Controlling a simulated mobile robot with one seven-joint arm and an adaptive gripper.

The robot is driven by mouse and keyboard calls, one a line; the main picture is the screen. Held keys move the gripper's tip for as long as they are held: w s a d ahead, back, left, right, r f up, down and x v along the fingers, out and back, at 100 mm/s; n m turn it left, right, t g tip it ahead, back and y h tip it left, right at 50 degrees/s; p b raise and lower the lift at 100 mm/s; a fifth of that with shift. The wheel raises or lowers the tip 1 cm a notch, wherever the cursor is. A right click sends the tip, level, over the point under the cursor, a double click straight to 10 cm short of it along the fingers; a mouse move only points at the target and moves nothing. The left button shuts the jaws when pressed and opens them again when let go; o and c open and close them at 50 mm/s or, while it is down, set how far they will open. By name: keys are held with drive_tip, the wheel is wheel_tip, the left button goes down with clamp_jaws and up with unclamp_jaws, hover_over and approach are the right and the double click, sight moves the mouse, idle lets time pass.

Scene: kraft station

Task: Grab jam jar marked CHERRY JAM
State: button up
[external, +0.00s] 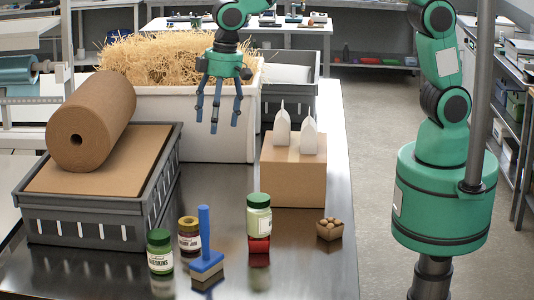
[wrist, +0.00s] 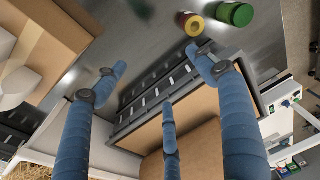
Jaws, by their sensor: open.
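A dark jar with a yellow-brown lid (external: 189,237) stands on the steel table; its small label seems to end in "JAM". It shows in the wrist view as a yellow ring lid over dark red (wrist: 190,23), at the top edge. A green-lidded jar labelled GHERKINS (external: 160,254) stands just left of it. My three-fingered gripper (external: 217,118) is open and empty, pointing down, high above the table near the straw-filled crate. It is behind and above the jars, well apart from them. Its blue fingers (wrist: 160,75) are spread in the wrist view.
A blue-handled tool (external: 206,252) stands right of the jam jar.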

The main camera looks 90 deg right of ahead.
drive_tip(key=g+p, duration=0.2)
drive_tip(key=p, duration=0.1)
approach(189, 221)
drive_tip(key=shift+s+a, duration=0.1)
drive_tip(key=shift+a, duration=0.15)
drive_tip(key=shift+f, duration=4.3)
drive_tip(key=shift+f+p, duration=0.5)
drive_tip(key=shift+f, duration=2.05)
